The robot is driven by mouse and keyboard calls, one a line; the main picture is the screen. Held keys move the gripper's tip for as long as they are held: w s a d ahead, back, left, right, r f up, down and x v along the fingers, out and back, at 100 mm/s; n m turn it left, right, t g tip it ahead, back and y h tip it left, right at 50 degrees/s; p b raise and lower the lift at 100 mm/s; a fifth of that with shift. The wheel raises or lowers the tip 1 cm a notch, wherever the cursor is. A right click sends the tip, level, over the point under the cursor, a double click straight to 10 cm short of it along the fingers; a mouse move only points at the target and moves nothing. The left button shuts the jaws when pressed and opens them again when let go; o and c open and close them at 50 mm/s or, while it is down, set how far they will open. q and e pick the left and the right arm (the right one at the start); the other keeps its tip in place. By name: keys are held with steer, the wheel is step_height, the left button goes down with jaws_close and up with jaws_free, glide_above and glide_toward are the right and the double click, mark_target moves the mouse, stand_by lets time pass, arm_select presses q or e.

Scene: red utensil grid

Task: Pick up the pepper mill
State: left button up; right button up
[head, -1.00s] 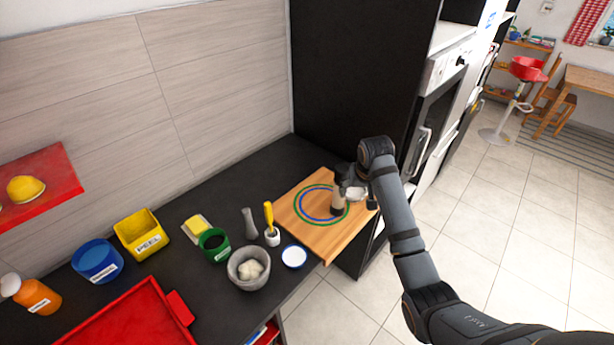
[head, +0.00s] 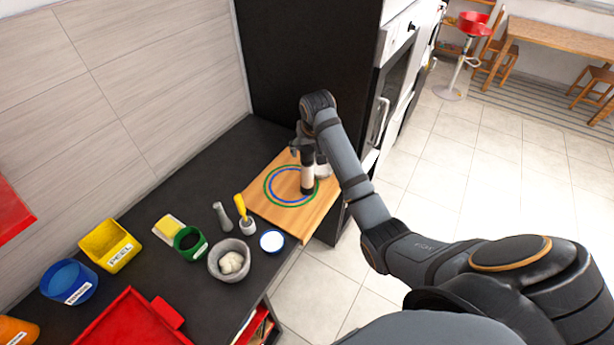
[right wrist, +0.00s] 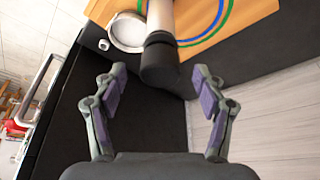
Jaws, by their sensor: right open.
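The pepper mill (head: 307,180) stands upright on the wooden board, inside its green and blue rings. It has a pale body with a dark top and a dark base. My right gripper (head: 308,152) is at the mill's upper end and partly hides it. In the right wrist view, the mill's black top (right wrist: 160,55) reaches between the fingers of my open right gripper (right wrist: 160,78). Gaps show on both sides, and neither pad appears to touch it. My left gripper is out of view.
A white round dish (right wrist: 127,32) stands close beside the mill. The board (head: 262,208) lies at the counter's right end, by the tall black panel (head: 300,60). A grey bowl (head: 228,262), a yellow-handled utensil (head: 240,206) and a white-topped dish (head: 272,241) stand left of it.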

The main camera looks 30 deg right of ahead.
mark_target(308, 150)
steer(key=shift+p+x, duration=0.35)
steer(key=shift+x, duration=1.3)
steer(key=shift+r, duration=0.15)
jaws_close()
